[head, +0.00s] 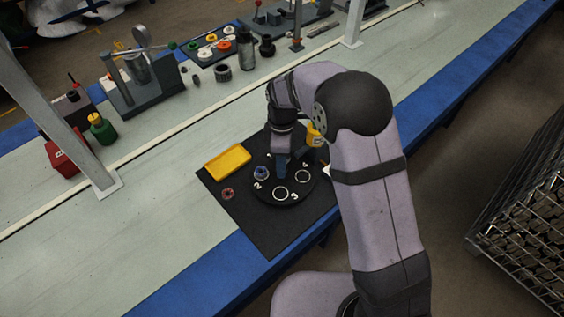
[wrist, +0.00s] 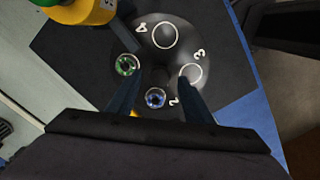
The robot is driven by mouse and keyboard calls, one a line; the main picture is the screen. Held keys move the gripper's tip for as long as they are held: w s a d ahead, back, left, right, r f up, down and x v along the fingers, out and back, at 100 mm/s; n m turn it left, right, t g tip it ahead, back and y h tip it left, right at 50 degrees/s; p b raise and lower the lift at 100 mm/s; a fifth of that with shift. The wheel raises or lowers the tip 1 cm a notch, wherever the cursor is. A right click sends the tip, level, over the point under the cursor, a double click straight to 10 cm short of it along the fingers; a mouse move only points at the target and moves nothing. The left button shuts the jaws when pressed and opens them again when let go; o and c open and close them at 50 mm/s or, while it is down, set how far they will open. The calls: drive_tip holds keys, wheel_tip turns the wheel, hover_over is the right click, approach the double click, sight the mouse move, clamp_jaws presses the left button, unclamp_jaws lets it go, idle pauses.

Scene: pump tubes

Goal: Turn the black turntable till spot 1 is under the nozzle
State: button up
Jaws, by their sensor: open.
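The black turntable (head: 295,192) lies on a dark mat; it also shows in the wrist view (wrist: 185,48). In the wrist view a green ring (wrist: 127,65) sits on spot 1 and a blue ring (wrist: 155,98) on spot 2. Spot 3 (wrist: 190,75) and spot 4 (wrist: 164,35) are empty white circles. My gripper (wrist: 160,82) is open above the turntable, its fingers on either side of a dark central hub. In the head view my gripper (head: 282,168) hides spot 1. A yellow body (wrist: 85,10) stands beside the turntable near spots 1 and 4; the nozzle tip cannot be made out.
A yellow tray (head: 228,161) and a small red ring (head: 227,194) lie left of the turntable on the mat (head: 268,235). Tools and a parts tray (head: 210,48) stand along the bench's back. A grey post (head: 70,125) rises at left. The bench left of the mat is clear.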

drive_tip(key=shift+f, duration=0.85)
clamp_jaws()
drive_tip(key=shift+m+p, duration=0.4)
drive_tip(key=shift+m, duration=0.3)
drive_tip(key=shift+m+p, duration=0.55)
drive_tip(key=shift+m, duration=0.85)
drive_tip(key=shift+m+p, duration=0.65)
drive_tip(key=shift+m, duration=1.75)
